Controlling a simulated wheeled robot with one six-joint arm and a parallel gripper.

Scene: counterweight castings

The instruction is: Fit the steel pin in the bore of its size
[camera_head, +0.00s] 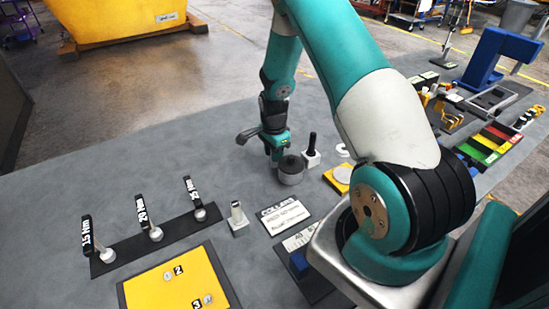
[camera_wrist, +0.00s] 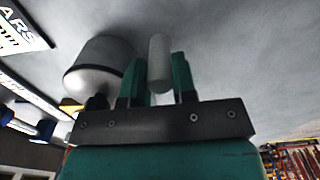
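My gripper (camera_head: 275,157) points down over the grey table in the head view. In the wrist view its two teal fingers (camera_wrist: 158,82) stand on either side of a pale grey round pin (camera_wrist: 158,60), shut on it. The pin's free end sticks out past the fingertips. The head view does not show the pin clearly. Three round silver pieces with black tags reading 15 mm (camera_head: 107,255), 20 mm (camera_head: 156,234) and 25 mm (camera_head: 200,214) sit on a dark strip. Whether they have open bores is too small to tell.
A grey cylinder (camera_head: 290,172) stands close beside my gripper; it also shows in the wrist view (camera_wrist: 98,68). A white block with a black post (camera_head: 311,158), a small upright piece on a pale base (camera_head: 238,220), a COLLARS sign (camera_head: 284,215) and a numbered yellow plate (camera_head: 170,292) are nearby.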

